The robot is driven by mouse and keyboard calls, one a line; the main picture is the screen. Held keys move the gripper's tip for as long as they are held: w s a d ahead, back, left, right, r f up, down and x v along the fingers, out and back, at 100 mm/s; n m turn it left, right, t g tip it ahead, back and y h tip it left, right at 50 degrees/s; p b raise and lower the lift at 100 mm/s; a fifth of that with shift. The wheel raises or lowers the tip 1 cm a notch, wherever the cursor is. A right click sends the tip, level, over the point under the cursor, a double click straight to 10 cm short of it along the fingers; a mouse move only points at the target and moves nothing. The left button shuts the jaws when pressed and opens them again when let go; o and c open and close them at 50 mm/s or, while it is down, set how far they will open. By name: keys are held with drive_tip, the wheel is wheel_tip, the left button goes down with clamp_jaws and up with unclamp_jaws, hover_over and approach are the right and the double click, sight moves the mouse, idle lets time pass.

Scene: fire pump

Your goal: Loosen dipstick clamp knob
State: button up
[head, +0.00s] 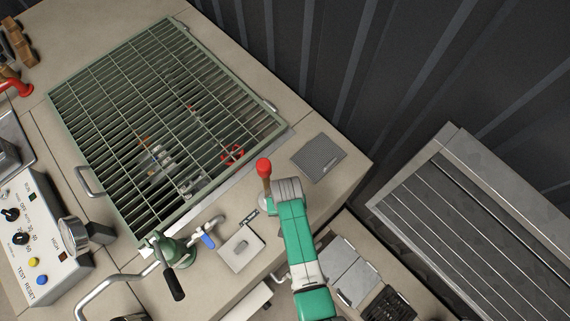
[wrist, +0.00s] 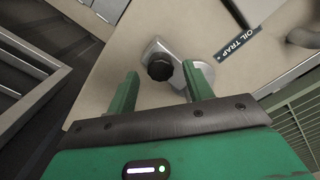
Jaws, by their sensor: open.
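The dark, ridged clamp knob (wrist: 159,68) sits on a pale grey metal clamp (wrist: 181,76) in the wrist view. My gripper (wrist: 162,70) is open, with one green finger on each side of the knob in the picture. Whether the fingers reach down to the knob's height cannot be told, and no contact shows. In the head view, a red-topped brown handle (head: 264,169) stands upright beside the grey end of my arm. The knob and my gripper's fingers cannot be made out there.
An "OIL TRAP" label (wrist: 237,46) lies near the clamp. A green grating (head: 165,120) lies behind.

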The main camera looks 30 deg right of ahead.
drive_tip(key=shift+f, duration=0.9)
drive_tip(key=c, duration=1)
drive_tip(key=shift+o, duration=0.2)
